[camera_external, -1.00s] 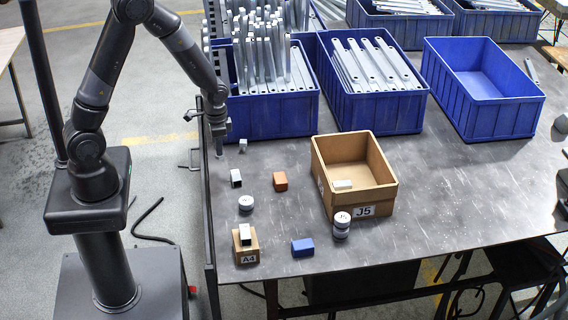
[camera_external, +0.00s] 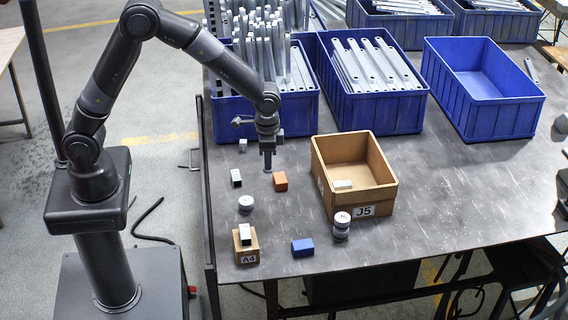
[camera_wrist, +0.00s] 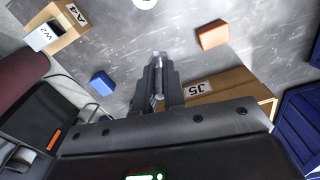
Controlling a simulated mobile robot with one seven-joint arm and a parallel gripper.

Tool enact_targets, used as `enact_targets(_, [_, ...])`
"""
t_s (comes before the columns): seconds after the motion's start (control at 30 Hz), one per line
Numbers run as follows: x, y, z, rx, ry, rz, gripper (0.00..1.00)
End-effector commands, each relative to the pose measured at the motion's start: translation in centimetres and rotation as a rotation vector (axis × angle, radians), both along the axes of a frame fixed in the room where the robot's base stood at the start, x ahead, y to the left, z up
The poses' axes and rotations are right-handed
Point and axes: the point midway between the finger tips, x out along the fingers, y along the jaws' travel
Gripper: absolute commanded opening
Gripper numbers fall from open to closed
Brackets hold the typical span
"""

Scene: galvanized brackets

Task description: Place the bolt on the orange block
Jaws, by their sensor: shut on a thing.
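My gripper (camera_external: 267,150) hangs above the table, a little behind and left of the orange block (camera_external: 280,181). In the wrist view my gripper (camera_wrist: 158,82) is shut on a small grey metal bolt (camera_wrist: 159,66). Most of the bolt is hidden between the fingers. In the external view I cannot clearly tell the bolt from the fingertips. The orange block also shows in the wrist view (camera_wrist: 213,35), apart from the fingers, up and to the right. Its top is bare.
A cardboard bin (camera_external: 378,190) marked J5 stands right of the orange block. A blue block (camera_external: 302,247), a small box (camera_external: 246,255) marked A4, a white round piece (camera_external: 245,203) and a black-and-white block (camera_external: 236,178) lie nearby. Blue crates (camera_external: 270,113) stand behind.

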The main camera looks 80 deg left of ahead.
Motion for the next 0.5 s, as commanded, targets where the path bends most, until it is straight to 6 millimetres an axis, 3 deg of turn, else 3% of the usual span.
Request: enact_targets(0.5, [4.4, 8.9, -6.0, 0.000, 0.001, 0.000, 0.00])
